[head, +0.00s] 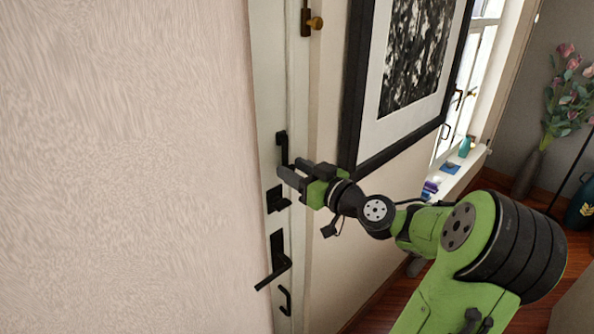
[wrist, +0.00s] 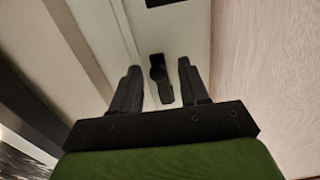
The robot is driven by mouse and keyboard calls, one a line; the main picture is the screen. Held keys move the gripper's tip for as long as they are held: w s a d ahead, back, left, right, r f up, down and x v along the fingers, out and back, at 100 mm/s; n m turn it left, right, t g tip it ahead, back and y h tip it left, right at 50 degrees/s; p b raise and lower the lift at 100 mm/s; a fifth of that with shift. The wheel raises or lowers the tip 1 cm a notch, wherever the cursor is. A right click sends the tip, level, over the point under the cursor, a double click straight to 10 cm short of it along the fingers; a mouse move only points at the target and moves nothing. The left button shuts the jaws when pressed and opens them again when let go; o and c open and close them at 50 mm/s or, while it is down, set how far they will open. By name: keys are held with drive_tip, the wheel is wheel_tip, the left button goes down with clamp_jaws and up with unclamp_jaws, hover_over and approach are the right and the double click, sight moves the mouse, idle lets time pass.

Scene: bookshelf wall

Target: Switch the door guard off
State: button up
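A white door (head: 269,90) carries several dark fittings in the head view. A black upright fitting (head: 282,148) is beside my gripper (head: 288,168), a black latch-like fitting (head: 276,200) is just below it, and a lever handle (head: 274,268) is lower. A dark plate with a brass knob (head: 310,21) is higher up at the door's edge. I cannot tell for sure which fitting is the door guard. In the wrist view my gripper (wrist: 158,68) is open, with a small dark fitting (wrist: 160,80) showing between its fingers. Contact cannot be told.
A black-framed picture (head: 400,75) hangs on the wall right of the door, close to my arm. A pale wall (head: 120,160) fills the left. A window sill (head: 455,175) with small items and a vase of flowers (head: 528,172) stand farther right.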

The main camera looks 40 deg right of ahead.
drive_tip(key=shift+s+d, duration=0.1)
drive_tip(key=shift+s, duration=0.2)
drive_tip(key=s, duration=1.5)
drive_tip(key=shift+d, duration=0.15)
